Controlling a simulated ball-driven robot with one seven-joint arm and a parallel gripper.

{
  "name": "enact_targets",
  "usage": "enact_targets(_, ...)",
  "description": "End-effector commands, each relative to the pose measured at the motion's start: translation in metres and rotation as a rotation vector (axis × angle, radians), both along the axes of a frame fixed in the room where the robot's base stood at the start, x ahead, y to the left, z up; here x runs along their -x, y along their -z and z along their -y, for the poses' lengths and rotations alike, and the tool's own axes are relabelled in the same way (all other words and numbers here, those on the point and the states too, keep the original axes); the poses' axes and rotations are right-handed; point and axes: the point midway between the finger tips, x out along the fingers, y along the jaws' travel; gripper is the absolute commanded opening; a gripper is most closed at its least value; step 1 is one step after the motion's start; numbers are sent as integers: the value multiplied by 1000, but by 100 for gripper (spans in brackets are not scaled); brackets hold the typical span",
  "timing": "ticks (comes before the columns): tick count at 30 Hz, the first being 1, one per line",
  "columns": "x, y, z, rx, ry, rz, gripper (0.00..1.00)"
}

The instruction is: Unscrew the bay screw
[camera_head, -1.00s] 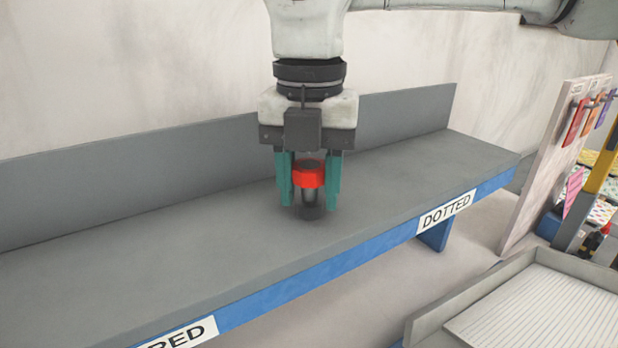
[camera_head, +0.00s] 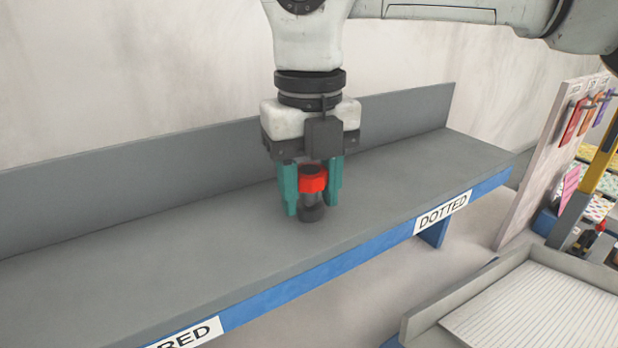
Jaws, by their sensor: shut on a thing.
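The bay screw is a dark upright piece with a red collar (camera_head: 313,181) near its top. Its dark lower part (camera_head: 311,209) meets the grey shelf (camera_head: 150,255). My gripper (camera_head: 312,190) points straight down, with a teal finger on the left and another on the right of the screw. The fingers are shut on the red collar. The gripper body hides part of the screw's top.
The shelf has a raised back panel (camera_head: 100,175) and a blue front edge with a "DOTTED" label (camera_head: 443,212) and another ending in "RED" (camera_head: 187,335). A board with hanging tags (camera_head: 552,150) stands at right. The shelf around the screw is clear.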

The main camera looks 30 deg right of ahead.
Motion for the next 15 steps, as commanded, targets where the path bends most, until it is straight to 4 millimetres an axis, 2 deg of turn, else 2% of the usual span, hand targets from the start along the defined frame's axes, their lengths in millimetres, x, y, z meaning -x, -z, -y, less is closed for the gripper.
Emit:
enact_targets(11,0,-3,-2,-4,-49,2,10)
enact_targets(15,1,-4,-2,-5,-161,0,10)
